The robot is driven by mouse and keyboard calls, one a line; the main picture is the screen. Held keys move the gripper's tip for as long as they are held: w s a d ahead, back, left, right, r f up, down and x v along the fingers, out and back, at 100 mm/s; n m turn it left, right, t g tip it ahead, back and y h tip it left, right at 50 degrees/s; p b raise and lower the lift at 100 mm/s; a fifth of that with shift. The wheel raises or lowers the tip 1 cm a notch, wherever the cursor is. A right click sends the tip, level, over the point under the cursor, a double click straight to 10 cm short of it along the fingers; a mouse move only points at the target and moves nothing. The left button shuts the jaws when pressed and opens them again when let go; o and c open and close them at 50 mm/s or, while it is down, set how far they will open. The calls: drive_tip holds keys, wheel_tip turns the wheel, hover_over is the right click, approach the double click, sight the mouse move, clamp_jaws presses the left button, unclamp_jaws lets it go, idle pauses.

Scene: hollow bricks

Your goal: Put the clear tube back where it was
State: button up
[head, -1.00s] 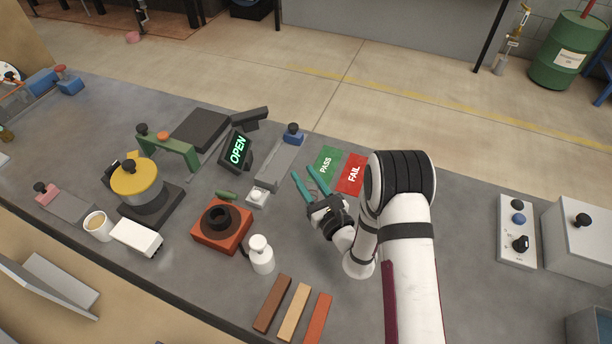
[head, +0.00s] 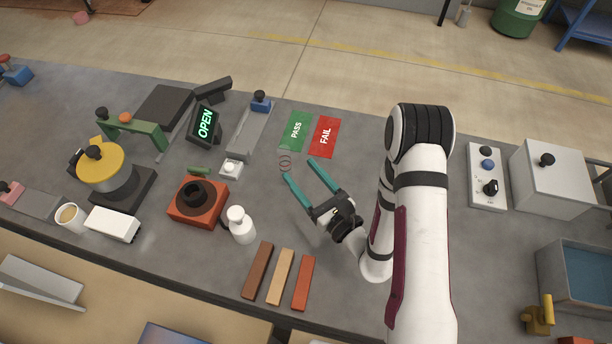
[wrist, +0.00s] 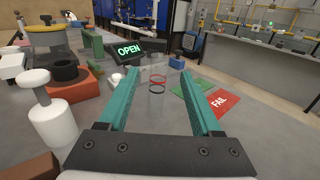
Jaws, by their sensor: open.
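The clear tube (head: 285,160) shows mainly by its thin red and dark rings; its transparent walls are barely visible. In the head view it is just past the tip of my gripper's left finger, left of the red FAIL mat (head: 324,137). In the wrist view the tube (wrist: 157,83) appears in the gap between the fingers, towards the tips, standing about upright. My gripper (head: 302,170) has its two teal fingers wide apart and nothing clamped between them. I cannot tell whether the tube is between the fingertips or just beyond them.
The green PASS mat (head: 295,131) is beside the FAIL mat. Three coloured bars (head: 280,276) lie in front. The table right of my arm has a control box (head: 487,178).

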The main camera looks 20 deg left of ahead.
drive_tip(key=s+a+r+n+g+y, duration=0.3)
drive_tip(key=s+r+n+g+y, duration=0.25)
drive_tip(key=r, duration=0.45)
drive_tip(key=s+d+r+n+g+h, duration=0.1)
drive_tip(key=s+r+n+g+h, duration=0.1)
drive_tip(key=s+r+n+g, duration=0.35)
drive_tip(key=s+r+n+g+h, duration=0.2)
drive_tip(key=s+n+g, duration=0.35)
drive_tip(key=s, duration=0.25)
drive_tip(key=s+d+f+n+h, duration=0.4)
drive_tip(key=s+d+h, duration=0.2)
drive_tip(key=d+h, duration=0.3)
drive_tip(key=w+d+t+h, duration=0.2)
drive_tip(key=d+t+h, duration=0.2)
drive_tip(key=d, duration=0.6)
drive_tip(key=shift+d+f, duration=0.2)
drive_tip(key=shift+f, duration=0.2)
drive_tip(key=shift+t, duration=0.25)
